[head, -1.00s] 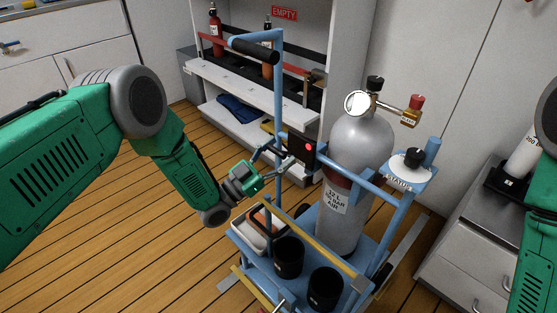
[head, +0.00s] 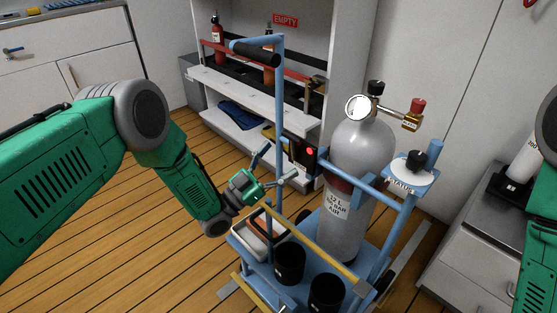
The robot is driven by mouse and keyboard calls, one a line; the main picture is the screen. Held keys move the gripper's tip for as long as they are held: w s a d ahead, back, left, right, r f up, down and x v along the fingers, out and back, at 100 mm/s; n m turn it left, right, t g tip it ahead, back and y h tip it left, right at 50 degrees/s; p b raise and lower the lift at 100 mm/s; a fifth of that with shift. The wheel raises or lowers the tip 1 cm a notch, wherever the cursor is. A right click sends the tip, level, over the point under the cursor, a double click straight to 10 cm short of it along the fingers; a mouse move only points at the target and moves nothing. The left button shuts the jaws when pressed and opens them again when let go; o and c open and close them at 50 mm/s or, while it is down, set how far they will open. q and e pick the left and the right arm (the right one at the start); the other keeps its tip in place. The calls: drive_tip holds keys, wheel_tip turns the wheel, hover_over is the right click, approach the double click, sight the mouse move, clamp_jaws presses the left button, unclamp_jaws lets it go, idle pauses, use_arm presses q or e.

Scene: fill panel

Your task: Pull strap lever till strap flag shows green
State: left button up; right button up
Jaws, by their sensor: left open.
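The grey gas cylinder (head: 365,150) stands upright in a blue trolley, with a dark red band (head: 340,184) around its middle. The strap flag (head: 311,152) shows red on a dark box at the cylinder's left. I cannot make out the strap lever clearly near that box. My left gripper (head: 276,165) is open, its fingers spread just left of the box, by the trolley's blue upright.
The blue trolley upright with its black handle (head: 256,52) rises close to my left gripper. A white tray (head: 262,250) and two black cups (head: 290,262) sit at the trolley's front. A shelf marked EMPTY (head: 286,20) stands behind. The wooden floor at left is clear.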

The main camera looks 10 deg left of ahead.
use_arm(q)
drive_tip(key=shift+a, duration=0.1)
drive_tip(key=s+a, duration=0.9)
drive_tip(key=shift+s+f, duration=0.2)
drive_tip(key=shift+f, duration=0.1)
